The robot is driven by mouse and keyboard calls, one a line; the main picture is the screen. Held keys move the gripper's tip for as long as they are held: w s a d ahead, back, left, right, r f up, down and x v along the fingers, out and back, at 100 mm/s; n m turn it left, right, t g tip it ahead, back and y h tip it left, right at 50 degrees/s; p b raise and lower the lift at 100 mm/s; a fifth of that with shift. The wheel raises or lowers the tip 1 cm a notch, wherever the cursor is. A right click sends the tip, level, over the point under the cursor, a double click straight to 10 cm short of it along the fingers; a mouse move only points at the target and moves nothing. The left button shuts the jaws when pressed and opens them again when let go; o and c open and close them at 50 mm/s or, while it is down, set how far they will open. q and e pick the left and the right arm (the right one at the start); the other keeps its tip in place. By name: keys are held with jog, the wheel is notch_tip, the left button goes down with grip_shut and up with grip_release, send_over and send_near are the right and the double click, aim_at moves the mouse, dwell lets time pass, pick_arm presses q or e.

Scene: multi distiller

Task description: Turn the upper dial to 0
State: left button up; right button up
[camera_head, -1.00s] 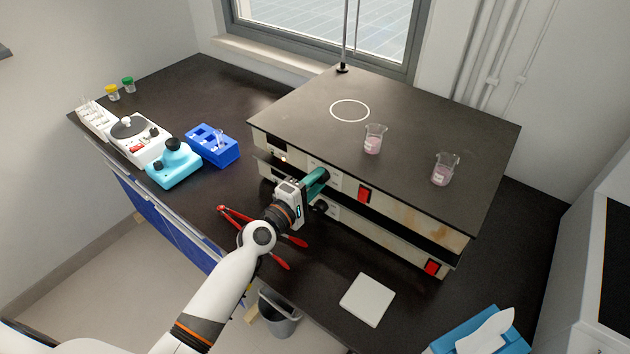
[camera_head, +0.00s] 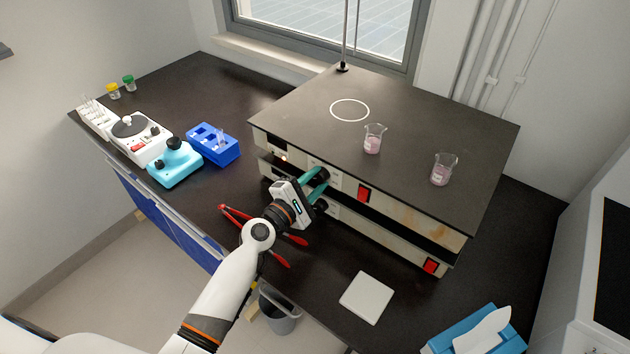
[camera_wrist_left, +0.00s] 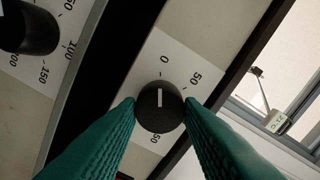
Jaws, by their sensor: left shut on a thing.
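The upper dial (camera_wrist_left: 160,118) is a round black knob with a white pointer line, on a pale panel of the two-level apparatus. Its pointer is at or very near the 0 mark (camera_wrist_left: 164,60). My left gripper (camera_head: 321,174) is shut on the upper dial, with one green finger on each side of it, as the left wrist view (camera_wrist_left: 160,108) shows. The lower dial (camera_wrist_left: 28,28) is another black knob, beside a 100 to 200 scale, apart from my fingers. In the head view the lower dial (camera_head: 320,205) shows just below my fingers. My right gripper is out of view.
Two beakers (camera_head: 373,140) (camera_head: 442,170) with pink liquid stand on the apparatus top (camera_head: 300,115). Red-handled tongs (camera_head: 235,214) lie by my left wrist. A white pad (camera_head: 367,298) and a blue tissue box (camera_head: 470,330) are at the front right.

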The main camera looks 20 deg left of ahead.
pick_arm(q)
jog(key=o, duration=1)
jog(key=shift+b+v, duration=1.15)
jog(key=shift+v, duration=4.9)
